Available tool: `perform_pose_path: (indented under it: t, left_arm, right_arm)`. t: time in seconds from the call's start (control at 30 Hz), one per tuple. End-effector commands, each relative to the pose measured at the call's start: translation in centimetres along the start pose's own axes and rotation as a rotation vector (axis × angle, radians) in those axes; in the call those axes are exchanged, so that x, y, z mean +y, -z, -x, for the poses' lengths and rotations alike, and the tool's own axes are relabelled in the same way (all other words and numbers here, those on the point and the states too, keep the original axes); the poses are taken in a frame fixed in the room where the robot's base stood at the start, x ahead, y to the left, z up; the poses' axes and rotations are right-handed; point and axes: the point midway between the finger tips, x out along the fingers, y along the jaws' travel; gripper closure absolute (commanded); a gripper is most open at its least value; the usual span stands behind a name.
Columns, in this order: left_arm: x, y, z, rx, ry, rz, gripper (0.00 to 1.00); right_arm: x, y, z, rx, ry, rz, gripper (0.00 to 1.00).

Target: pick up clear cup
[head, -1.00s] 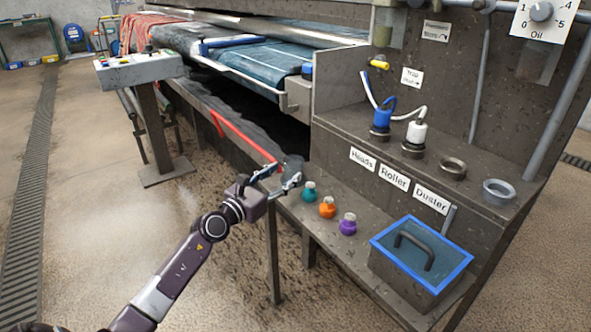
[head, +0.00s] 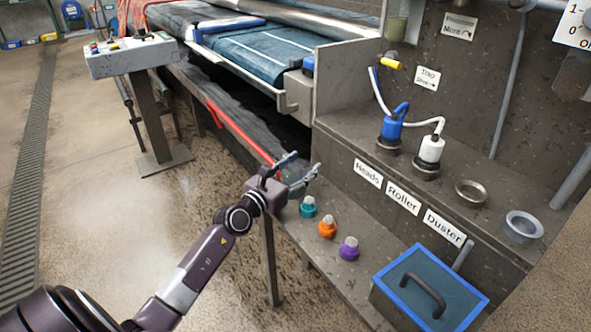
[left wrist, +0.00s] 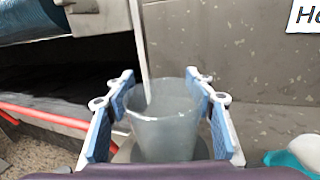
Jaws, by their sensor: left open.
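The clear cup (left wrist: 163,122) shows in the left wrist view, upright and see-through, between the two blue-padded fingers of my left gripper (left wrist: 163,115). The fingers stand open on either side of it, and I cannot tell whether either pad touches it. In the head view my left gripper (head: 297,172) is at the left end of the low shelf, beside the teal-capped bottle. The cup is hard to make out there. My right gripper is not in view.
Teal (head: 308,207), orange (head: 327,227) and purple (head: 349,248) capped bottles line the low shelf (head: 310,245). A blue-rimmed box (head: 390,281) stands at its right end. A red bar (head: 240,132) runs along the machine behind my gripper. A control stand (head: 130,56) is at left.

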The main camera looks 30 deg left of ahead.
Motion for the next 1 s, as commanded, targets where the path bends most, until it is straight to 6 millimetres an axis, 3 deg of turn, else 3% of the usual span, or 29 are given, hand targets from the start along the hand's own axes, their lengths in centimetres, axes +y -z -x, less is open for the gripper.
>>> perform_pose_path:
  t: [0.3,0.6,0.8,1.0]
  left_arm:
    - [-0.28,0.15,0.05,0.001,0.0,0.001,0.5]
    - [-0.26,0.1,0.04,0.0,0.0,0.0,0.83]
    - [-0.25,0.08,0.04,0.0,0.0,0.0,0.98]
    - [-0.25,0.06,0.04,0.0,0.0,0.0,0.99]
  right_arm:
    - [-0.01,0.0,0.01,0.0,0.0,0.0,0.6]
    - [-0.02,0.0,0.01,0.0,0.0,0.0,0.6]
    - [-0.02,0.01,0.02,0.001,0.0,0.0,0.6]
    - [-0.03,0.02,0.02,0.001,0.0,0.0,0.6]
